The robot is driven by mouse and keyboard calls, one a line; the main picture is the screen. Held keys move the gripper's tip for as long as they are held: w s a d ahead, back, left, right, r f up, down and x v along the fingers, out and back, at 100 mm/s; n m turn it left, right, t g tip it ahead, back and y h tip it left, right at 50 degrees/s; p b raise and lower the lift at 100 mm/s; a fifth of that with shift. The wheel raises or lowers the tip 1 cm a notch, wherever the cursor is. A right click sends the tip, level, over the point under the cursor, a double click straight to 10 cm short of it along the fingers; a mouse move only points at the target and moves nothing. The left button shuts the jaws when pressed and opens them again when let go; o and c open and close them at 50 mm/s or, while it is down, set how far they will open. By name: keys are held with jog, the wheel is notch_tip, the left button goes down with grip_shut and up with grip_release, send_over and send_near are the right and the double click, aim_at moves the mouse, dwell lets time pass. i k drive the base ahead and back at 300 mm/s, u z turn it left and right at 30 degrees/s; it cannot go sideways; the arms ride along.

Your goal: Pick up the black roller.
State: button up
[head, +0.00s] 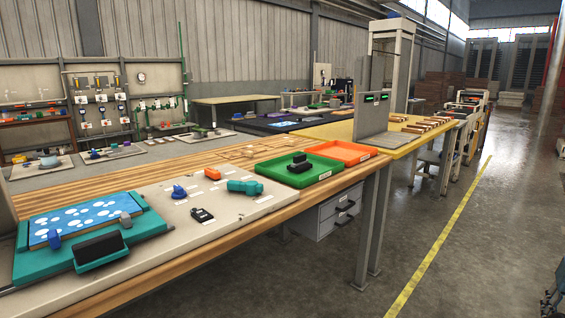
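Several black things show on the wooden bench, and I cannot tell for certain which is the roller. A dark piece (299,167) lies in the green tray (322,179), with another dark piece beside it or part of it. A small black object (202,214) lies on the pale board in front of a blue piece (179,192). A larger black block (99,246) sits at the front of the teal fixture (150,225) on the left. My gripper is not in view.
A teal part (245,187) lies on the pale board (235,212). An orange tray (340,150) is beyond the green one. A grey upright plate (372,115) stands on the yellow table (410,137). The floor (465,240) to the right is mostly clear.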

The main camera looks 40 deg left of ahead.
aim_at(299, 160)
jog(key=u, duration=0.55)
jog(key=i, duration=0.8)
jog(key=u, duration=0.85)
jog(key=i, duration=0.4)
jog(key=u, duration=0.25)
